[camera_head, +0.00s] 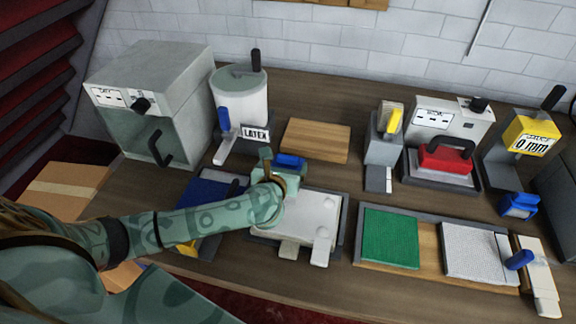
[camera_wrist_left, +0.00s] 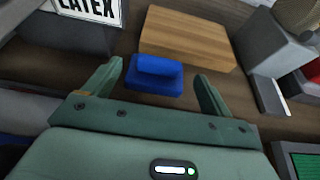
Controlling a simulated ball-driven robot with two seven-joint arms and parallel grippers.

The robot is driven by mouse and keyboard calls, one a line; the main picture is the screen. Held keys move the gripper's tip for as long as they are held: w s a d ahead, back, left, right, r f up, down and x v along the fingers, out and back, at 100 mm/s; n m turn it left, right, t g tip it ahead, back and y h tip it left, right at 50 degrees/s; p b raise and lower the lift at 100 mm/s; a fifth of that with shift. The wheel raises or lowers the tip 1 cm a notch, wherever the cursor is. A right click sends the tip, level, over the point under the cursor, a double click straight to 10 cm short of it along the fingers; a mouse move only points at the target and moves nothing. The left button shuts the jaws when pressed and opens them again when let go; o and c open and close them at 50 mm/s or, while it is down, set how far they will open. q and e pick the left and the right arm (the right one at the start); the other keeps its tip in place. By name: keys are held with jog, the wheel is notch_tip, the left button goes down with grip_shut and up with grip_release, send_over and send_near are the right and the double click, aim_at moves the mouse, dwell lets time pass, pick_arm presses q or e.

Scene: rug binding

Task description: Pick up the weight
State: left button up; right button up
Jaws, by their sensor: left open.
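A small blue block with a raised blue grip on top, which looks like the weight, sits on the table in the head view (camera_head: 289,160). In the left wrist view the blue block (camera_wrist_left: 153,78) lies between and just beyond my fingertips. My left gripper (camera_head: 283,169) is open around its near side, with a finger to the left and a finger to the right; the left wrist view shows the gripper (camera_wrist_left: 158,75) too. The fingers are apart from the block, with a wider gap on the right. My right gripper is out of view.
A wooden board (camera_head: 316,140) lies just behind the block. A white latex pot (camera_head: 240,95) stands behind left, a grey dispenser (camera_head: 382,145) to the right. A white plate (camera_head: 312,212) lies in front, under my arm's side. A tray (camera_head: 360,225) holds green and white pieces.

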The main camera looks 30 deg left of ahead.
aim_at(287, 159)
pick_arm(q)
jog(key=x, duration=0.4)
jog(key=shift+s+b, duration=0.1)
jog(key=shift+b, duration=0.25)
jog(key=shift+s, duration=0.1)
jog(key=c, duration=1.7)
jog(key=shift+r, duration=0.1)
grip_shut()
jog(key=shift+r, duration=0.1)
